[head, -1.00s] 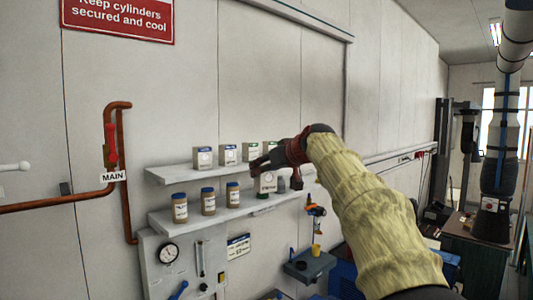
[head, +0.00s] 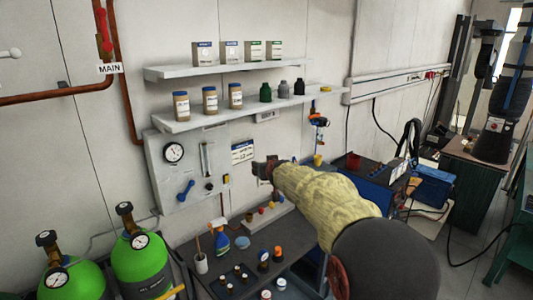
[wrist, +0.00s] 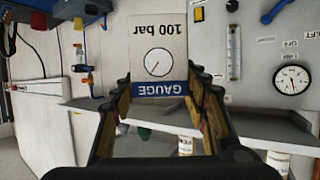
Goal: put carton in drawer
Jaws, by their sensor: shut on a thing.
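My gripper (head: 268,170) is stretched out in front of the wall panel, below the shelves. In the wrist view, which appears upside down, the gripper (wrist: 158,110) is shut on a pale carton (wrist: 158,50). The carton has a blue band reading "GAUGE", a dial picture and "100 bar". In the head view the carton is hidden or too small to make out at the gripper. A blue cabinet (head: 345,200) stands right of the gripper, partly behind my arm.
Several similar cartons (head: 230,51) stand on the upper shelf (head: 170,72), with jars and bottles on the lower shelf (head: 180,124). Below is a workbench (head: 240,258) with a spray bottle (head: 222,240) and small items. Green cylinders (head: 140,262) stand at left.

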